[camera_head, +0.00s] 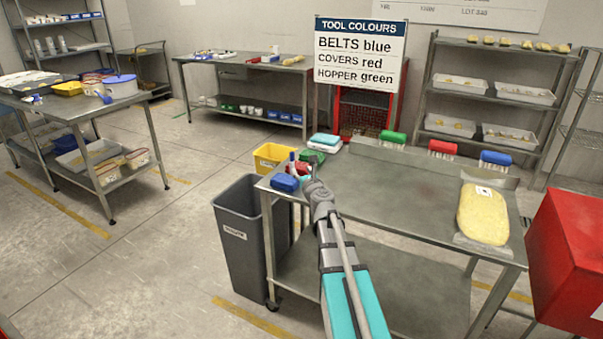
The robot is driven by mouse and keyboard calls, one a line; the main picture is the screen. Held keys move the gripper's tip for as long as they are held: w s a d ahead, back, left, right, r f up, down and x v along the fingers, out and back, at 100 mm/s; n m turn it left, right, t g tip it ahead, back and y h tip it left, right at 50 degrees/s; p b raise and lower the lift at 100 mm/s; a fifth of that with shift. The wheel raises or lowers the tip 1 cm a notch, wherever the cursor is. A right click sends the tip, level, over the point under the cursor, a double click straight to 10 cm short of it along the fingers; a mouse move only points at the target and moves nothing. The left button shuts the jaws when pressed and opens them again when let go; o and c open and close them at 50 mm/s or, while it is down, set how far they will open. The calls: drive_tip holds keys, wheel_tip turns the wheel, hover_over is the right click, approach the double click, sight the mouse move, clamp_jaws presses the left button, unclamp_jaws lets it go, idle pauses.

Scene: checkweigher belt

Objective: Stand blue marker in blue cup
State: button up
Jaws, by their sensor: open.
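My gripper (314,182) is at the left end of the near steel table (395,198), seen from behind at the end of my arm. Its fingertips are small and partly hidden, but the jaws are open. A rounded blue object (285,183) sits at the table's left corner, just left of my gripper; I cannot tell whether it is the blue cup. A red object (303,168) is just beyond the gripper, with a thin upright red-and-blue piece (292,158) beside it. I cannot make out a blue marker for certain.
A grey bin (238,225) and yellow tub (273,156) stand left of the table. Green, red and blue brushes (442,148) line its back edge. The table's middle is clear.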

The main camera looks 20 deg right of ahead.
drive_tip(key=shift+a, duration=0.1)
drive_tip(key=s+a+f+n+g+y, duration=0.3)
drive_tip(key=a+n, duration=0.4)
drive_tip(key=s+a+f+n+g+y, duration=0.2)
drive_tip(key=a+f+n, duration=0.1)
drive_tip(key=a+n, duration=0.45)
drive_tip(key=s+a+f+n+g+y, duration=0.35)
drive_tip(key=a+n, duration=0.25)
drive_tip(key=n, duration=0.2)
drive_tip(key=s+f+n+g+h, duration=0.3)
drive_tip(key=s+f+n+g, duration=0.1)
drive_tip(key=s+n, duration=0.3)
drive_tip(key=s+a+f+n+g+h, duration=0.1)
drive_tip(key=s+f+n+g+h, duration=0.2)
drive_tip(key=s+f+n+g, duration=0.2)
drive_tip(key=s+n, duration=0.3)
drive_tip(key=s, duration=0.3)
drive_tip(key=shift+s+a, duration=0.25)
drive_tip(key=shift+a, duration=0.05)
